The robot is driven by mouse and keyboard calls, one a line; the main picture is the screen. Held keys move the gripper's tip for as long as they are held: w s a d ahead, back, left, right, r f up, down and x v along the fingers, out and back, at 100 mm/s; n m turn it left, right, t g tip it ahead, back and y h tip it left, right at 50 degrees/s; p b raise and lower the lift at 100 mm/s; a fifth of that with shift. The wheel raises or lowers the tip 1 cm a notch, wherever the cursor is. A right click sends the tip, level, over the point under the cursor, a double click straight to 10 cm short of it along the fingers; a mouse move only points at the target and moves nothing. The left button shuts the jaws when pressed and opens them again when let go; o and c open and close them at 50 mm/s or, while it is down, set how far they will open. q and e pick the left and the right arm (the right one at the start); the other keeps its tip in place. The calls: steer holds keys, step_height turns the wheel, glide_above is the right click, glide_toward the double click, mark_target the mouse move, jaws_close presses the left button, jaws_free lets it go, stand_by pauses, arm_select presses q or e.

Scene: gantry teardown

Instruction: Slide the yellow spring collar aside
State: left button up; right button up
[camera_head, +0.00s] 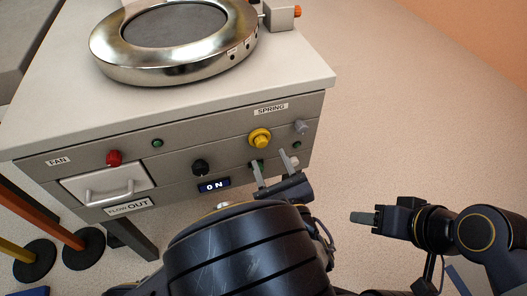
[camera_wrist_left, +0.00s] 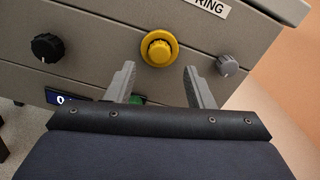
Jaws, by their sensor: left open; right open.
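The yellow spring collar (camera_head: 260,138) sits on the front panel of the grey cabinet, under the SPRING label (camera_head: 271,109). In the left wrist view the round yellow collar (camera_wrist_left: 159,48) shows ahead, beyond the fingertips and a little above the gap between them. My left gripper (camera_head: 273,164) is open and empty, just below the collar and apart from it. Its two fingers (camera_wrist_left: 158,78) stand wide apart in the left wrist view. My right gripper (camera_head: 364,217) is off to the right of the cabinet, over the floor, and holds nothing visible.
A green button (camera_wrist_left: 137,100) lies partly behind my left fingers. A red knob (camera_head: 114,158) and white drawer (camera_head: 105,187) are farther left. Floor is clear at right.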

mark_target(263, 146)
arm_select(q)
steer(key=shift+b+x, duration=0.4)
steer(key=shift+x, duration=1.9)
steer(key=shift+c, duration=0.5)
steer(key=shift+s, duration=0.1)
jaws_close()
